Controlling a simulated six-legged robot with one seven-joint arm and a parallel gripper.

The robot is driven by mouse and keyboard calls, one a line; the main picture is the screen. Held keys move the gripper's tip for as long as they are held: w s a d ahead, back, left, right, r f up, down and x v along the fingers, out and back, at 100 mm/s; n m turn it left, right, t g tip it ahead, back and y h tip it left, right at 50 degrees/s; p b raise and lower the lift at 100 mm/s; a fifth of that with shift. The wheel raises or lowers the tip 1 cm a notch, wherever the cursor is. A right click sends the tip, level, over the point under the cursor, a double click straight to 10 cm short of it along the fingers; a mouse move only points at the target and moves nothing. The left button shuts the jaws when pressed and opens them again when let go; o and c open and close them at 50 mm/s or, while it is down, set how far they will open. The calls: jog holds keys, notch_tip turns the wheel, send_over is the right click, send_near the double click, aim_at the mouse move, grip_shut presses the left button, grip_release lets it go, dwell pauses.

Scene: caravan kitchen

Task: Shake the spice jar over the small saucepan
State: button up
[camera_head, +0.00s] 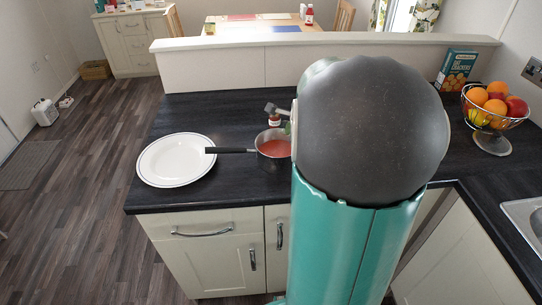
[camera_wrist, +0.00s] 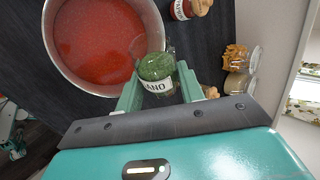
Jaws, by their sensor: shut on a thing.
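A spice jar (camera_wrist: 157,70) of green herbs, its white label reading "ANO", is held between the two fingers of my gripper (camera_wrist: 158,88) in the wrist view. The small saucepan (camera_wrist: 55,71) holds red sauce. In that view the jar overlaps the saucepan's right rim; I cannot tell its height above it or how far it is tilted. In the head view the saucepan (camera_head: 262,152) stands on the dark counter with its black handle pointing left. My arm covers the saucepan's right side there and hides most of the gripper and the held jar.
A white plate (camera_head: 176,160) lies left of the saucepan. More spice jars (camera_wrist: 236,58) stand right of my gripper in the wrist view, and a red-filled jar (camera_wrist: 180,10) is beside the pan. A fruit bowl (camera_head: 494,140) and a cracker box (camera_head: 456,69) are at the right.

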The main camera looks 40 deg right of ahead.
jog(key=shift+a+r+h, duration=0.1)
jog(key=shift+h, duration=0.2)
